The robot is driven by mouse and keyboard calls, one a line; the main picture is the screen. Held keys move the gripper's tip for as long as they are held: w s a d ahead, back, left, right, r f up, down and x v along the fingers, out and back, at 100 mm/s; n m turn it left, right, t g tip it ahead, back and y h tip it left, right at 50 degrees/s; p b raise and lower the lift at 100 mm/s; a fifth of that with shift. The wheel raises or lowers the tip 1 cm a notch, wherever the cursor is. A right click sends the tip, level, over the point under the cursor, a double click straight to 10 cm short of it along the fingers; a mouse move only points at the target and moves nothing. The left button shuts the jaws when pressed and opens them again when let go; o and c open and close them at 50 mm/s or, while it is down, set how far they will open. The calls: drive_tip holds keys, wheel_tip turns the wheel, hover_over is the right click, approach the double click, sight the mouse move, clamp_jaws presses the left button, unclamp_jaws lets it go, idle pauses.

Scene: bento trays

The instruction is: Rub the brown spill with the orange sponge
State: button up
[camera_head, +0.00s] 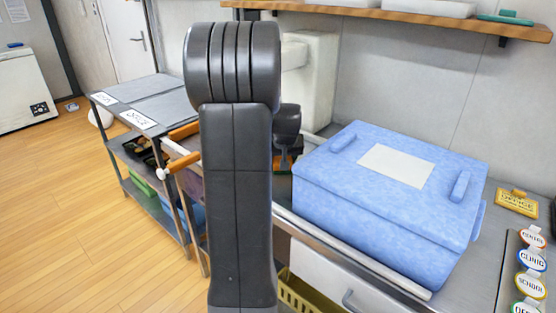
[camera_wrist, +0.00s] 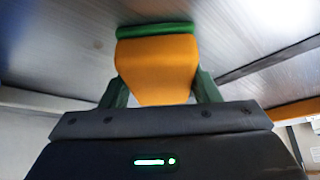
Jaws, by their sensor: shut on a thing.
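My gripper (camera_wrist: 160,82) is shut on the orange sponge (camera_wrist: 155,65), with one dark green finger on each side of it. The sponge is orange with a green layer (camera_wrist: 155,31) at its far end, which faces the grey metal surface. I cannot tell whether it touches that surface. In the head view my arm hides most of the gripper, and only a small patch of orange and dark green shows to the left of the blue box.
A large blue box (camera_head: 385,225) with a white label stands on the metal counter (camera_head: 465,275), close to the right of my gripper. Several round signs (camera_head: 532,260) and a yellow sign (camera_head: 517,202) are farther right. A dark cart (camera_head: 150,130) stands left. A wooden shelf (camera_head: 400,17) hangs above.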

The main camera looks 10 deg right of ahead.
drive_tip(key=shift+w+d+p, duration=0.3)
drive_tip(key=shift+w+d, duration=0.45)
drive_tip(key=shift+d, duration=0.25)
drive_tip(key=shift+w+d+p, duration=0.25)
drive_tip(key=shift+w+d, duration=0.45)
drive_tip(key=shift+d, duration=0.25)
drive_tip(key=shift+f, duration=0.15)
drive_tip(key=shift+s+a, duration=0.35)
drive_tip(key=shift+a, duration=0.1)
drive_tip(key=shift+s+a+r+b, duration=0.1)
drive_tip(key=shift+s+a+b, duration=0.2)
drive_tip(key=shift+s+a, duration=0.5)
drive_tip(key=shift+s+a+r+b, duration=0.1)
drive_tip(key=shift+s+a+b, duration=0.15)
drive_tip(key=shift+s+a, duration=0.5)
drive_tip(key=shift+s+a+r+b, duration=0.1)
drive_tip(key=shift+s+a+b, duration=0.3)
drive_tip(key=shift+a, duration=0.7)
drive_tip(key=shift+r+p, duration=2.3)
drive_tip(key=shift+r, duration=0.7)
